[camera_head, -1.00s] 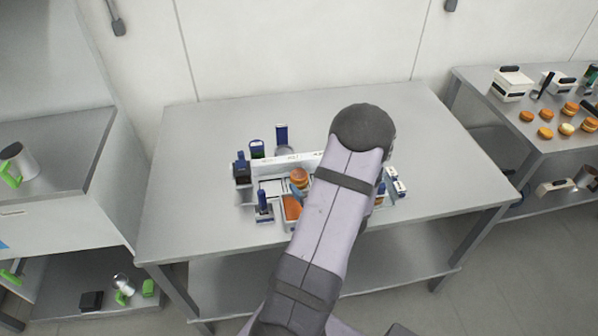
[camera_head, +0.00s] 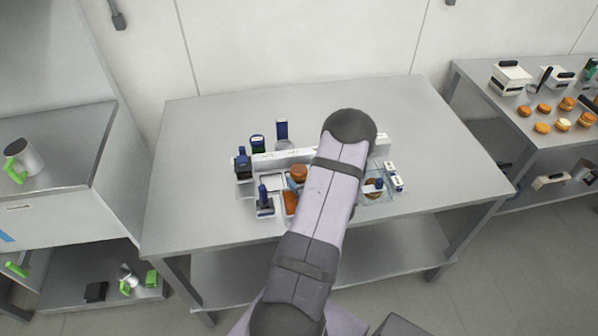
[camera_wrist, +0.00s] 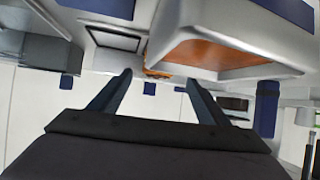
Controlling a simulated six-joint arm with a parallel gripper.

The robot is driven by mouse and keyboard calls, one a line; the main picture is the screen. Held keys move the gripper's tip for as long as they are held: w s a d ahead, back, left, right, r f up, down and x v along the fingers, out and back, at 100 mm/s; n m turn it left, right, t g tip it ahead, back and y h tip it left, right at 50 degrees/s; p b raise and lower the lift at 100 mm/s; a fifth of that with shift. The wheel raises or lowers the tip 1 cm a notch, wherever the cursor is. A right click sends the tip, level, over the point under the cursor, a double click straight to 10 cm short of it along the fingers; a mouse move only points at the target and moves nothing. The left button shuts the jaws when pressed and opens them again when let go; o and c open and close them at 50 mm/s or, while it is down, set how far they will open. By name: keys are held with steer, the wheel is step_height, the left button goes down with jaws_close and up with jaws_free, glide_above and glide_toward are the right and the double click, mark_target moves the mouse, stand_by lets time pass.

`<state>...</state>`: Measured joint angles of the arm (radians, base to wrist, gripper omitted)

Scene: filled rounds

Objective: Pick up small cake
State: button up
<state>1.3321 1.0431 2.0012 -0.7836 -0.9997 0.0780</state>
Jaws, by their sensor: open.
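A small round brown-orange cake (camera_head: 299,172) stands among the items on the middle table, left of my arm. A flat orange-brown piece lies in a white tray (camera_head: 291,203) just in front of it. Another round brown item (camera_head: 373,190) shows right of my arm, partly covered. In the wrist view my gripper (camera_wrist: 158,80) has its two fingers apart with nothing visibly held. An orange-brown item (camera_wrist: 157,72), partly hidden, shows beyond and between the fingertips. A large pale tray with an orange-brown surface (camera_wrist: 225,54) is close above the right finger. My arm hides the gripper in the head view.
Blue-topped holders (camera_head: 264,200) and a long white bar (camera_head: 275,158) crowd the work area. White boxes (camera_head: 394,175) stand at its right. The middle table (camera_head: 200,130) is bare at its left, back and right. More round items (camera_head: 563,125) lie on the right table.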

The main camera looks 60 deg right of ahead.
mark_target(301, 173)
steer(key=shift+w+d, duration=0.1)
steer(key=shift+w, duration=0.05)
steer(key=p+x, duration=0.3)
steer(key=shift+w+d+f, duration=0.1)
steer(key=shift+d+f, duration=0.05)
steer(key=shift+d, duration=0.1)
steer(key=shift+x, duration=0.75)
steer(key=c, duration=0.8)
